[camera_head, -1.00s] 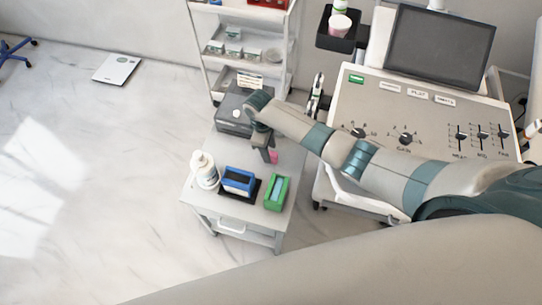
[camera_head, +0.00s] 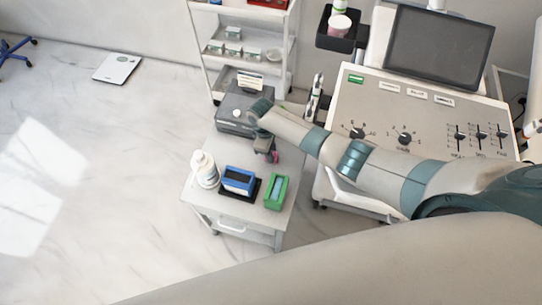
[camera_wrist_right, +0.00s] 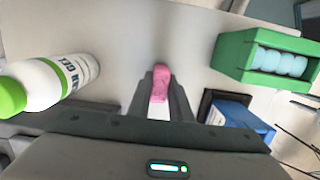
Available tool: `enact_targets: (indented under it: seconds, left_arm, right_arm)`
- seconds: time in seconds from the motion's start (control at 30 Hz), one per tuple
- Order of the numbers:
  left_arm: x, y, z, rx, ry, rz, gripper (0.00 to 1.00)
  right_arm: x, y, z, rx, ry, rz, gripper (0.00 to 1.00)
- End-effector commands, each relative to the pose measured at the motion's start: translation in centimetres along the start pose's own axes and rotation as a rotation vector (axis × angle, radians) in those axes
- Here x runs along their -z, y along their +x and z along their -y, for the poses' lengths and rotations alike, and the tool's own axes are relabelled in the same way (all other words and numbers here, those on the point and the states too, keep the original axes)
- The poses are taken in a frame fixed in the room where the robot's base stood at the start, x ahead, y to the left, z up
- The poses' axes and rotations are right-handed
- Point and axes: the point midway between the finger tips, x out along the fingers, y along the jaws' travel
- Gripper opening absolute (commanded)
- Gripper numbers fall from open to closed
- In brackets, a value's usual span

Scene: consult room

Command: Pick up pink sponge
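The pink sponge (camera_wrist_right: 161,83) sits between the two fingertips of my right gripper (camera_wrist_right: 161,92) in the right wrist view. The fingers appear closed against its sides. In the head view only a small pink bit of the sponge (camera_head: 275,156) shows beside my right gripper (camera_head: 268,152), over the small grey cart (camera_head: 290,165). I cannot tell whether the sponge touches the cart top. My left gripper is not in view.
A white gel bottle (camera_head: 204,170), a blue box (camera_head: 239,181) and a green holder (camera_head: 276,191) with light-blue contents stand at the cart's front. A grey device (camera_head: 233,112) stands at its back. A console (camera_head: 430,120) is to the right.

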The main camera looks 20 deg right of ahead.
Motion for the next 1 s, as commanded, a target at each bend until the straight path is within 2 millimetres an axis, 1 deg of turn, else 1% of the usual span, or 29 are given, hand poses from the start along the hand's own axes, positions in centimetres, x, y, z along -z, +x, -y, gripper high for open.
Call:
enact_targets:
  seconds: [0.37,0.57,0.77,1.0]
  left_arm:
    - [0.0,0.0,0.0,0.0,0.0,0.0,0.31]
    - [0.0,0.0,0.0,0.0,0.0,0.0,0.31]
    - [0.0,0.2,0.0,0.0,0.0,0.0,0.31]
    - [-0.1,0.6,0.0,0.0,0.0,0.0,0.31]
  right_arm:
    - [0.0,-0.1,0.0,0.0,0.0,0.0,0.0]
    - [-0.1,-0.9,0.0,0.0,0.0,-0.001,0.0]
    - [-0.3,-3.1,-0.1,-0.002,-0.001,-0.002,0.0]
    - [-0.8,-6.8,-0.1,-0.002,0.0,-0.004,0.0]
